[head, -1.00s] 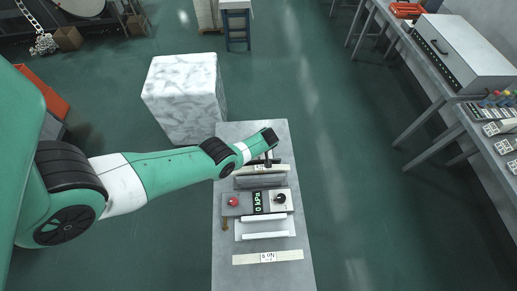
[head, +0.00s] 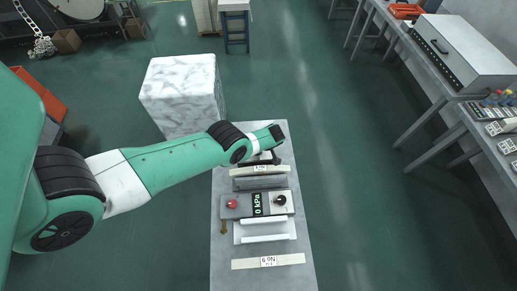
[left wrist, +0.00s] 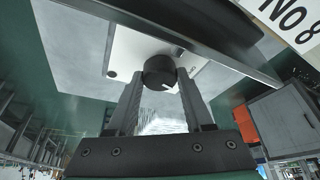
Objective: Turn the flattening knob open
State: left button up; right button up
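In the left wrist view a round black knob (left wrist: 159,72) stands out from a white panel (left wrist: 128,58). My left gripper (left wrist: 160,76) has its two fingers apart, one on each side of the knob. I cannot tell whether they press on it. In the head view my left gripper (head: 268,158) is at the far unit, beside the No 8 label (head: 262,169), and my arm hides most of it. A second black knob (head: 280,201) sits free on the nearer unit, right of the green kPa display (head: 258,205). My right gripper is not in view.
The nearer unit has a red button (head: 232,204) and white bars (head: 265,238). A No 9 label strip (head: 268,261) lies in front. The grey table (head: 235,277) is bare at its near end. A marble block (head: 181,95) stands behind, left of the table.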

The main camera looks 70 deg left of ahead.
pick_arm(q)
jog(key=o, duration=0.5)
jog(key=p+v, duration=1.1)
jog(key=shift+d+r, duration=0.1)
jog(key=shift+r, duration=0.25)
jog(key=shift+c, duration=0.2)
